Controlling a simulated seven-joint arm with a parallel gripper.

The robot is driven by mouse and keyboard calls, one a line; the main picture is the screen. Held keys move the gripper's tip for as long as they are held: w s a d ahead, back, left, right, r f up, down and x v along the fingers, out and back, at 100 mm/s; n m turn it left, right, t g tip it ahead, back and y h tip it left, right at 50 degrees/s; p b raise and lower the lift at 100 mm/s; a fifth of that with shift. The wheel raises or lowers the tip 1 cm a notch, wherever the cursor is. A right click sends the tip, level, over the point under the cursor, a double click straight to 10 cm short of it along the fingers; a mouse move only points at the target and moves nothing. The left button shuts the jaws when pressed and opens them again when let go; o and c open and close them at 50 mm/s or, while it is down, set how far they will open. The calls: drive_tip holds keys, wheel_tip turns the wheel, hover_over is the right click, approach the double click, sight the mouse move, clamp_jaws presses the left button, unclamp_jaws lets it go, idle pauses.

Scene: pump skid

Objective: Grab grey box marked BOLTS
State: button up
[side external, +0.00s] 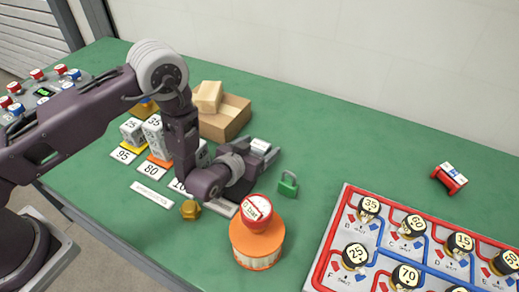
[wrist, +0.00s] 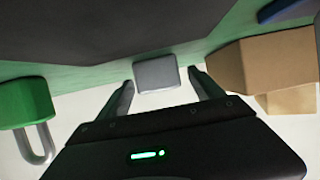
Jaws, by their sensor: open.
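A small grey box (wrist: 157,73) stands between and just beyond the two fingertips of my gripper (wrist: 163,93) in the wrist view. The fingers are apart, one on each side of it, and the gripper is open. No marking can be read on the face I see. In the side view my gripper (side external: 263,160) is low over the green table, and a pale grey box top (side external: 259,146) shows at its tip. My gripper hides most of that box. I cannot tell whether the fingers touch it.
A green padlock (side external: 288,184) is close on the right of my gripper. An orange-based container with a red top (side external: 257,248) is in front. Numbered blocks (side external: 132,131) stand left.

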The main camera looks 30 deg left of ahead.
drive_tip(key=c, duration=1.6)
drive_tip(key=shift+r, duration=0.1)
